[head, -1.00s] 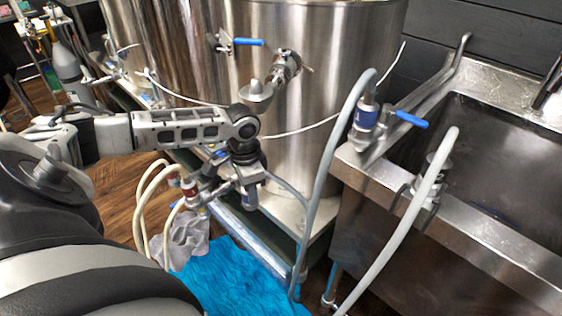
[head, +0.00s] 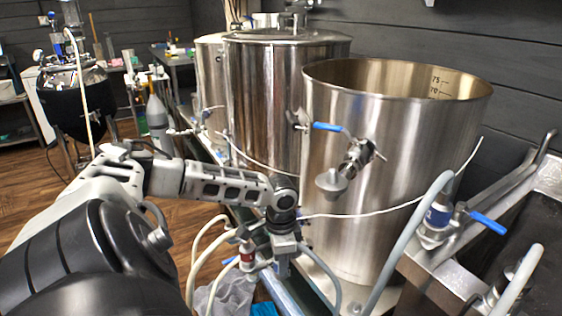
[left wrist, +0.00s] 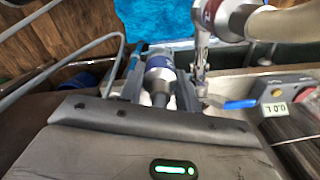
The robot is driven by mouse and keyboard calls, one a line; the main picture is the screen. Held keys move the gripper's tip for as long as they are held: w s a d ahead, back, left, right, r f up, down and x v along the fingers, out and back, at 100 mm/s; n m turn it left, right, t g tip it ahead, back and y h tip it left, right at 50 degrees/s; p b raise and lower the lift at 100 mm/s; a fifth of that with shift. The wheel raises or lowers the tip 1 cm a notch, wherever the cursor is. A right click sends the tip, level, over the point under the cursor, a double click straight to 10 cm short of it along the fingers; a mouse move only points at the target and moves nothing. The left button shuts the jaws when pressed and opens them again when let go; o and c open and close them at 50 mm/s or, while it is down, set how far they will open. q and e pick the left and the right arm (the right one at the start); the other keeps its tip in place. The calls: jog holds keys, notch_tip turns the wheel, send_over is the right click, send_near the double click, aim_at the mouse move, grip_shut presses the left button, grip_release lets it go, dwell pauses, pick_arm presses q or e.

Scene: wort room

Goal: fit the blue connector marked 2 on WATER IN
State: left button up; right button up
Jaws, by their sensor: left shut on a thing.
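My left gripper (head: 284,262) is shut on a connector with a blue band, low in front of the nearest steel kettle. In the left wrist view the blue-banded connector (left wrist: 160,68) sits between the two fingers (left wrist: 158,88). Its number cannot be read. A red-banded fitting (head: 246,256) with pale hoses is just left of the gripper; it also shows in the left wrist view (left wrist: 209,14). Another blue-banded connector (head: 438,215) stands on the sink edge with a grey hose. No WATER IN lettering can be read. My right gripper is out of view.
The open steel kettle (head: 385,160) stands close behind the gripper, with a blue-handled valve (head: 328,127) and a spout. The sink (head: 515,235) is at the right. The left wrist view shows a box with a small display (left wrist: 275,110). Open wooden floor (head: 35,200) lies left.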

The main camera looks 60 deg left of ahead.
pick_arm(q)
jog(key=shift+r+p, duration=1.85)
jog(key=shift+p, duration=0.3)
